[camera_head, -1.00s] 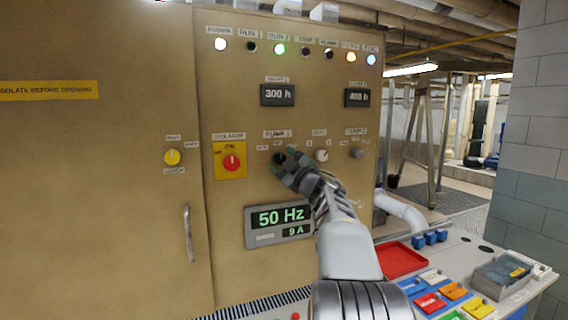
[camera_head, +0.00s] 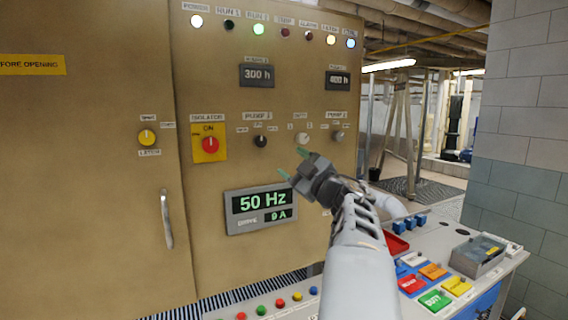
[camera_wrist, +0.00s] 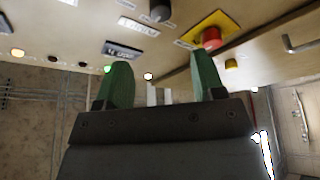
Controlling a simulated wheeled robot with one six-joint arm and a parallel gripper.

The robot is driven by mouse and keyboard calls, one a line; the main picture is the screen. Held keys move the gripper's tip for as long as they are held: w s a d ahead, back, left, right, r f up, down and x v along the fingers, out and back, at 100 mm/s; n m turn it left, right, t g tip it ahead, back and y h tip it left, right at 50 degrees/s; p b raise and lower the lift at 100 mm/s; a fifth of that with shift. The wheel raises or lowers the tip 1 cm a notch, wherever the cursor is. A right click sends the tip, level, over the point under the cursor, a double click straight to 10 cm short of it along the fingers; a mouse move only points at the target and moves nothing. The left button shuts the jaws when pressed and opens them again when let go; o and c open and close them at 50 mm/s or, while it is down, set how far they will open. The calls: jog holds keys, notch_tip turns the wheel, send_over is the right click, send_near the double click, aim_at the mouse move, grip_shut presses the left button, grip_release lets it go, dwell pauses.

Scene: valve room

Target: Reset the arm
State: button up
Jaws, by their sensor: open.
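My gripper (camera_head: 291,165) is open and empty, with its two green-tipped fingers apart, in front of the tan control panel (camera_head: 215,105). It is below and to the right of the black Pump 1 knob (camera_head: 261,141) and just above the 50 Hz drive display (camera_head: 262,207). In the wrist view the green fingers (camera_wrist: 158,82) are spread, with nothing between them but the panel behind. The red isolator switch (camera_head: 210,145) on its yellow plate also shows in the wrist view (camera_wrist: 211,38).
A desk (camera_head: 470,236) at the lower right holds a red tray (camera_head: 396,244), blue blocks (camera_head: 410,222), coloured labelled tiles (camera_head: 434,300) and a grey box (camera_head: 478,256). Coloured buttons (camera_head: 279,303) line its front left. A door handle (camera_head: 166,220) sticks out at left. Open floor lies beyond, right.

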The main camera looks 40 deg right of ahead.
jog(key=shift+s+f, duration=0.15)
jog(key=shift+s, duration=0.35)
dwell(0.3)
